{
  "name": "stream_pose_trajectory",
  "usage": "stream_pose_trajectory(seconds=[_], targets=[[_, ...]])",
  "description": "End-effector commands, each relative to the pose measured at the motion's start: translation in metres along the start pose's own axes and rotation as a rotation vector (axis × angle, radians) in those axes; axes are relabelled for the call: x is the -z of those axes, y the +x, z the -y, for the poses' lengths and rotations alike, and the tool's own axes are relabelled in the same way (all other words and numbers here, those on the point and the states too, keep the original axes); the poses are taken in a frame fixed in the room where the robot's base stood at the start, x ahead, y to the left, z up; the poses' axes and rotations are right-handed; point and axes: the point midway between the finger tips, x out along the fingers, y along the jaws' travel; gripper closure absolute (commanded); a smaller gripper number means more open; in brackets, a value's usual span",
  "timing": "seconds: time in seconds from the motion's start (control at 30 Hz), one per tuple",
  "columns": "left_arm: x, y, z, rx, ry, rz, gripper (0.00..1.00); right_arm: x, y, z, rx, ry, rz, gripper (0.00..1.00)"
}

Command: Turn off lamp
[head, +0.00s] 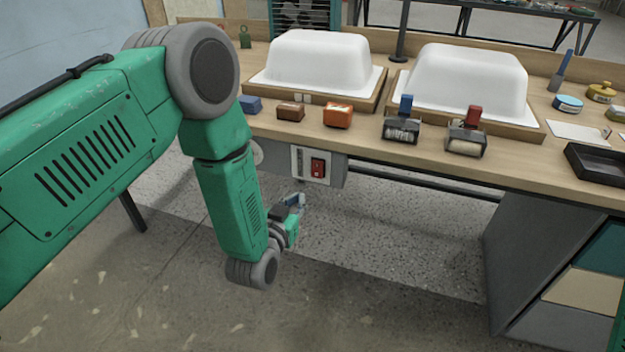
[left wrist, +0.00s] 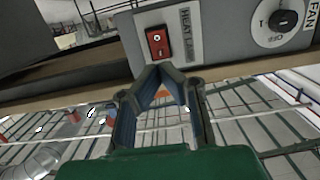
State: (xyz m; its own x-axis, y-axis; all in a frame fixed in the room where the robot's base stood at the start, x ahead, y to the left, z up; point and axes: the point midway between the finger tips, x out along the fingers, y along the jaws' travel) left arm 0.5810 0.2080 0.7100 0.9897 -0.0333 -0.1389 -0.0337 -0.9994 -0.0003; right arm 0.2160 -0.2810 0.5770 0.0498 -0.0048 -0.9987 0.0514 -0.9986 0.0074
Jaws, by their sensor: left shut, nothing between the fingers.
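A red rocker switch (head: 318,167) sits on a light plate on the grey control box under the bench's front edge. In the left wrist view the red switch (left wrist: 158,42) is beside a label reading "HEAT LAMP", partly cut off. My left gripper (head: 298,201) is in front of the bench, below and slightly left of the switch in the head view. In the left wrist view its fingers (left wrist: 159,72) are shut and empty, their tips just below the switch in the picture. I cannot tell whether they touch it. No lit lamp can be made out. My right gripper is out of view.
A round FAN dial (left wrist: 284,20) is on the same box. The wooden bench (head: 350,140) carries two white tub shells (head: 318,62) (head: 470,80), rollers, small blocks and a black tray (head: 597,163). A grey cabinet (head: 545,265) stands below right. Floor before the bench is clear.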

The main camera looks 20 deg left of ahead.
Motion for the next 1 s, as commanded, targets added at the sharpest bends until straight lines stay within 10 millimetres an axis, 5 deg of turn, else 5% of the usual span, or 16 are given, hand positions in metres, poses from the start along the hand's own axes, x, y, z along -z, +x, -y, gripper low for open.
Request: stream_pose_trajectory(seconds=[0.3, 0.5, 1.0], targets=[[-0.002, 0.069, 0.000, 0.001, -0.001, -0.003, 1.00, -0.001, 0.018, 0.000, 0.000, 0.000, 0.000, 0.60], [-0.002, 0.097, 0.000, 0.000, -0.001, -0.001, 1.00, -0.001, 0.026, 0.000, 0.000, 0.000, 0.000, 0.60], [-0.001, 0.107, 0.000, 0.000, 0.000, 0.000, 1.00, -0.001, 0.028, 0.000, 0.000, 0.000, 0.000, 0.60]])
